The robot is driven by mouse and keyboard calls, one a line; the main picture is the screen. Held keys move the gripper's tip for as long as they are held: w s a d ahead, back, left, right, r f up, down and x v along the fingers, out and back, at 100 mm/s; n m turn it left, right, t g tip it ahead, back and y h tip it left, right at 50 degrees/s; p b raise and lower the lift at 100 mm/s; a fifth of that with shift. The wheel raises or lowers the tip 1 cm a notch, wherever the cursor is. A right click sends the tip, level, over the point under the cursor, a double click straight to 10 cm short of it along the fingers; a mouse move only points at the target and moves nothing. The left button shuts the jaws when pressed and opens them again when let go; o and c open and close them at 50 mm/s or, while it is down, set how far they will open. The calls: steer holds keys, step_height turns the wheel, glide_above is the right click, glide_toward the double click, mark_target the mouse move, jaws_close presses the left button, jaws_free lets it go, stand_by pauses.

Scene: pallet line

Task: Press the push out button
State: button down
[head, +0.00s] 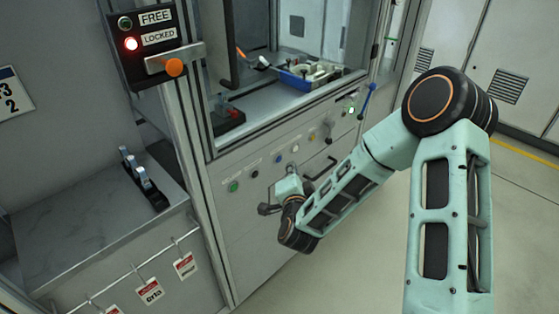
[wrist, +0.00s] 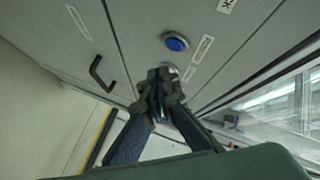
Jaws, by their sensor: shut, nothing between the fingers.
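A row of small buttons sits on the grey front panel (head: 262,185) below the machine window. A green button (head: 233,187), a black one (head: 255,173), a blue one (head: 278,158) and a pale one (head: 295,148) show in the head view. Their labels are too small to read, so I cannot tell which is the push out button. In the wrist view the blue button (wrist: 176,42) lies just beyond my fingertips. A pale round button (wrist: 173,68) is partly hidden behind them. My gripper (wrist: 162,78) is shut and empty, facing the panel; contact cannot be told.
A dark bar handle (wrist: 101,73) is on the panel to the left in the wrist view. A grey counter (head: 85,225) stands at left. Open floor lies right.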

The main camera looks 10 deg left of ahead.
steer(key=shift+s+d, duration=0.5)
steer(key=shift+d, duration=0.15)
steer(key=shift+s+d, duration=0.45)
steer(key=shift+d, duration=0.2)
